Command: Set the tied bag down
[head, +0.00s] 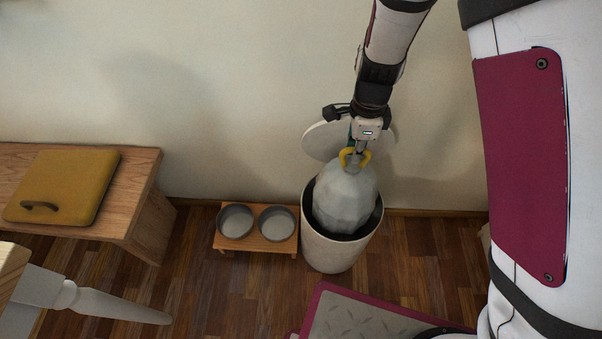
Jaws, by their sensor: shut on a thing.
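The tied bag (345,196) is pale grey and bulging, with a yellow tie at its top. In the head view it is at the mouth of a white bin (327,246), its lower part hidden by the bin's rim. My gripper (354,157) points down above it and is shut on the yellow tie. The bin's round lid (322,141) stands raised behind, against the wall. I cannot tell whether the bag touches the inside of the bin.
A small wooden stand with two grey bowls (236,222) is just left of the bin. A wooden bench (140,200) with a mustard cushion (62,185) is farther left. Wooden floor (410,250) is clear right of the bin.

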